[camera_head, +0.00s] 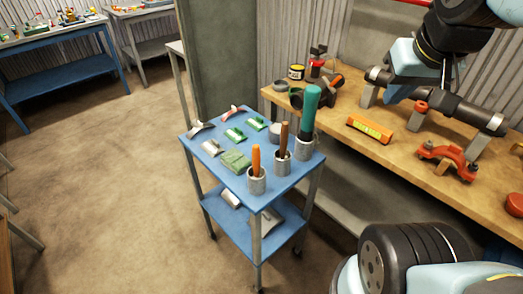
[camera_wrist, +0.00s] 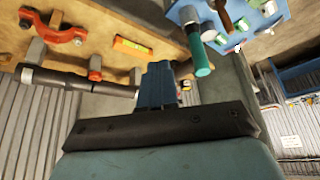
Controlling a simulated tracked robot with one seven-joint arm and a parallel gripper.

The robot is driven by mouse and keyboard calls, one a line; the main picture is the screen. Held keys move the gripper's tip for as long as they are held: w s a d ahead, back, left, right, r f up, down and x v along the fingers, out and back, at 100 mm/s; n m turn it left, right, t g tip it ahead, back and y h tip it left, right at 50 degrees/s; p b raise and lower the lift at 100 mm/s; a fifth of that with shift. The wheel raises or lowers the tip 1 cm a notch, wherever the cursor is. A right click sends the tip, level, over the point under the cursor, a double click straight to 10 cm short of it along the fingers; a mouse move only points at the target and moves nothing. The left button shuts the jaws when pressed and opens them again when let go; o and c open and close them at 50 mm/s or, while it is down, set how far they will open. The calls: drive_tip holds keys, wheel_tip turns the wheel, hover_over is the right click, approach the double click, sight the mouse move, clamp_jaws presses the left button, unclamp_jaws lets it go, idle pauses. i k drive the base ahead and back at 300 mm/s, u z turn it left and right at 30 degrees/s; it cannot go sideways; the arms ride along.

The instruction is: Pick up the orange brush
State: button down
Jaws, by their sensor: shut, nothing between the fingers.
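The orange brush (camera_head: 256,160) stands handle up in a grey cup (camera_head: 257,182) at the near corner of the blue cart's top; its lower end is hidden inside the cup. I cannot make it out in the wrist view. My gripper (camera_wrist: 159,68) shows in the wrist view as blue fingers, shut and empty. In that view they are in front of the workbench, with the cart beyond at upper right. In the head view my arm reaches in at the upper right, over the bench and apart from the brush.
A brown-handled tool (camera_head: 284,138) and a taller teal-handled one (camera_head: 311,103) stand in cups beside the brush. A green pad (camera_head: 236,160) and several clips lie on the cart (camera_head: 213,174). A pipe (camera_head: 460,110) and an orange level (camera_head: 370,128) are on the workbench. Floor left of the cart is clear.

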sight(256, 155)
drive_tip(key=u, duration=1.25)
drive_tip(key=k, duration=1.35)
drive_tip(key=z, duration=1)
drive_tip(key=i, duration=1)
drive_tip(key=u, duration=0.1)
